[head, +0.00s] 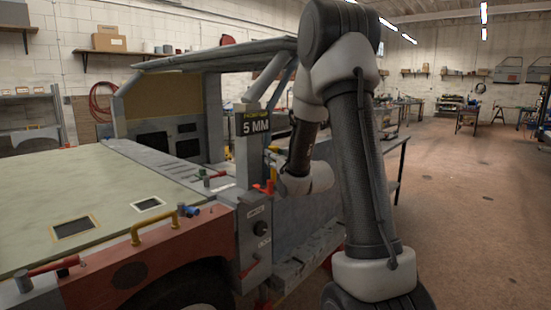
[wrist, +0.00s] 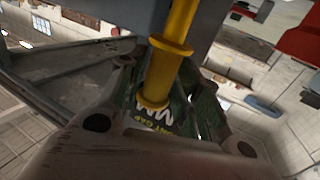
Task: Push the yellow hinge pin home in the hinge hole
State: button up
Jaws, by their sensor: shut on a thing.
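The yellow hinge pin (wrist: 176,45) runs down from the top of the wrist view, with one collar partway along it and another at its lower end. My gripper (wrist: 155,98) is shut on the pin, around its lower end. The pin stands close beside a grey post at the top of that view. I cannot make out the hinge hole or how far the pin is in it. In the head view, my gripper is mostly hidden by my wrist beside the grey door post, where a small bit of yellow shows.
A black sign reading 5 MM (head: 254,126) is fixed on the grey post. Red and green clamp handles (head: 213,177), a yellow grab handle (head: 155,224) and a red-brown fender (head: 120,262) are left of my arm. Open floor (head: 470,210) lies at right.

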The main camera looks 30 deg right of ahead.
jog(key=shift+f, duration=1.45)
jog(key=shift+f, duration=0.35)
jog(key=shift+f, duration=0.3)
jog(key=shift+f, duration=0.15)
jog(key=shift+r, duration=2)
jog(key=shift+f, duration=1.2)
jog(key=shift+f, duration=0.35)
jog(key=shift+f, duration=0.25)
